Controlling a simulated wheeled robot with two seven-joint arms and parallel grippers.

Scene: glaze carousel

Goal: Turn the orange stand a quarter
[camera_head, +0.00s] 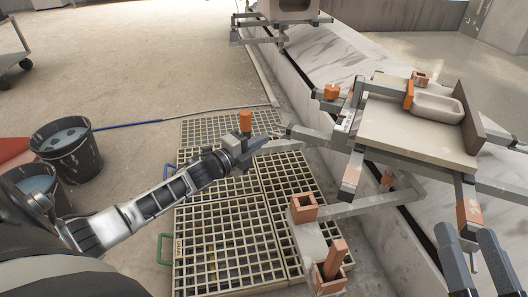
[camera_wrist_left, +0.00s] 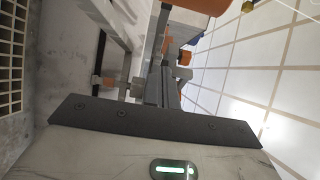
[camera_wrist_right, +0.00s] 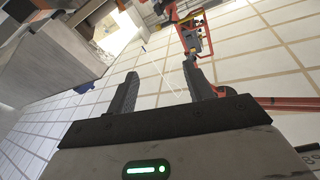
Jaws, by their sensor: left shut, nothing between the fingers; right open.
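The turning stand has grey crossing arms with orange end pieces (camera_head: 468,213) and a beige board (camera_head: 405,130) on top. A pale basin (camera_head: 437,106) sits on the board, beside an orange block. An upright orange handle (camera_head: 245,121) stands at the stand's left side and shows close up at the top of the left wrist view (camera_wrist_left: 205,4). My left gripper (camera_head: 260,142) is shut and empty, just below and right of this handle; I cannot tell whether they touch. My right gripper (camera_head: 470,238) is open and empty, below the stand's right side.
Beige floor grating (camera_head: 215,240) lies under my left arm. A low piece with orange-brown square sockets (camera_head: 303,208) stands at the grating's right edge. Dark buckets (camera_head: 68,148) are at the left. A marble-like ledge (camera_head: 340,55) runs behind the stand. The left floor is mostly clear.

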